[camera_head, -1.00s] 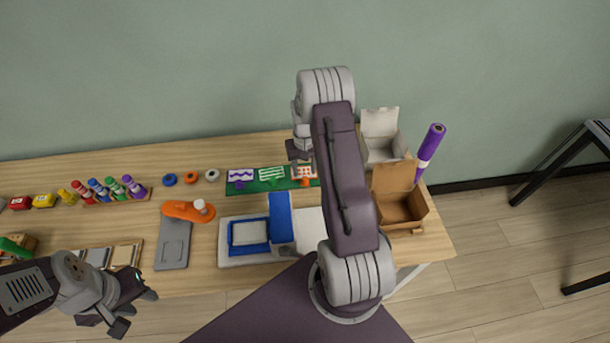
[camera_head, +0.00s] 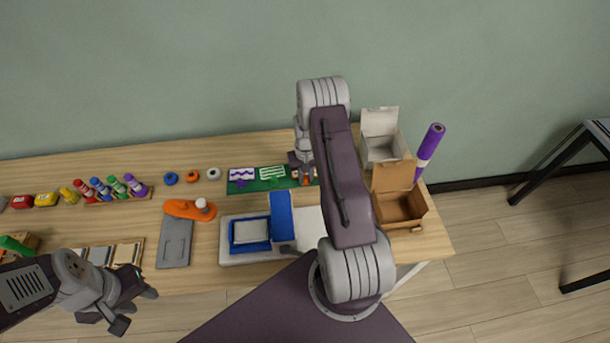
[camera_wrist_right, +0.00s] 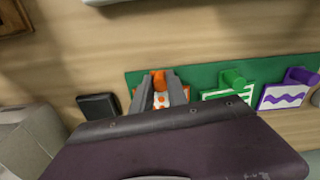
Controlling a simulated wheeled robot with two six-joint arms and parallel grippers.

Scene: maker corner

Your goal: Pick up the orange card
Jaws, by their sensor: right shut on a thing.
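The orange card, white with orange dots and an orange knob, sits at the right end of the green mat in the head view, mostly covered by my right gripper (camera_head: 303,178). In the right wrist view the orange card (camera_wrist_right: 160,99) shows between the two fingers. My right gripper (camera_wrist_right: 160,84) is shut on its orange knob. The card appears to be still at the mat (camera_wrist_right: 195,76). My left gripper (camera_head: 135,308) is in front of the table's near edge, away from the card; its fingers look apart.
A green card (camera_head: 271,173) and a purple card (camera_head: 241,175) lie on the mat. An open white box (camera_head: 381,151) and an open brown box (camera_head: 402,208) stand to the right. A blue-and-white press (camera_head: 245,252) is in front.

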